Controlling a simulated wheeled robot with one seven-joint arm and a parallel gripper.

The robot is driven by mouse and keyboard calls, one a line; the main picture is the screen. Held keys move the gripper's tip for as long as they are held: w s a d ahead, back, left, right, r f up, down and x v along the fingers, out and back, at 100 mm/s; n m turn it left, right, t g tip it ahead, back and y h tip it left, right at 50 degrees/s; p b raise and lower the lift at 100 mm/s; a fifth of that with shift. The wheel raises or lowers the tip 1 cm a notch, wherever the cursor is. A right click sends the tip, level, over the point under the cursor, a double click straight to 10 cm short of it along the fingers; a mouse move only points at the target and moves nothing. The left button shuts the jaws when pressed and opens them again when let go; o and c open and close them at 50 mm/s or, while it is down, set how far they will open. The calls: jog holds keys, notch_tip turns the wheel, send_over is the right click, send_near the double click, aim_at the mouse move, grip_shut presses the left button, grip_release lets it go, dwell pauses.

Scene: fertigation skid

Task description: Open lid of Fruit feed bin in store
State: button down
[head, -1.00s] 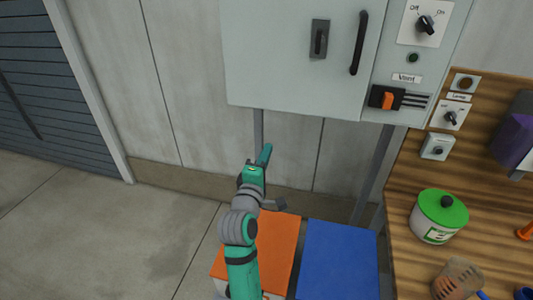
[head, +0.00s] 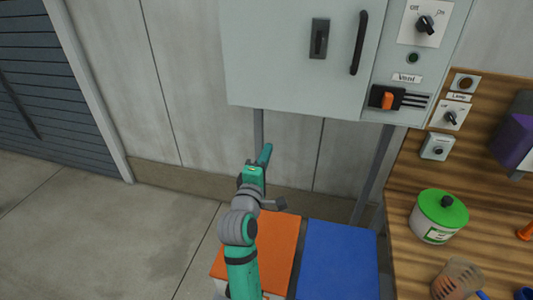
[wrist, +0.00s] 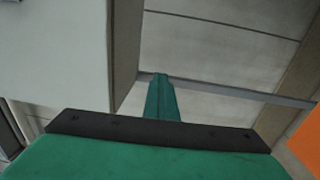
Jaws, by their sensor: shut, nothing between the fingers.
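Two flat bin lids show low in the head view, an orange one (head: 275,246) and a blue one (head: 339,260), side by side and both lying closed. No label is readable on either, so I cannot tell which is the Fruit feed bin. My gripper (head: 265,153) is shut and empty, above and behind the orange lid, in front of the wall below the grey cabinet. My arm covers part of the orange lid. In the wrist view my gripper (wrist: 161,82) points at the wall, and an edge of orange (wrist: 306,142) shows at the right.
The grey cabinet (head: 285,55), with a handle and switches, hangs above on legs. To the right, a wooden bench (head: 405,200) holds a green-lidded pot (head: 439,217) and a clear cup (head: 457,280). The floor at left (head: 95,235) is clear.

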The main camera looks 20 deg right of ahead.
dwell(0.3)
jog(key=c, duration=2)
grip_release()
jog(key=shift+c, duration=0.2)
jog(key=v, duration=1)
jog(key=shift+s+a, duration=0.2)
jog(key=shift+s, duration=0.15)
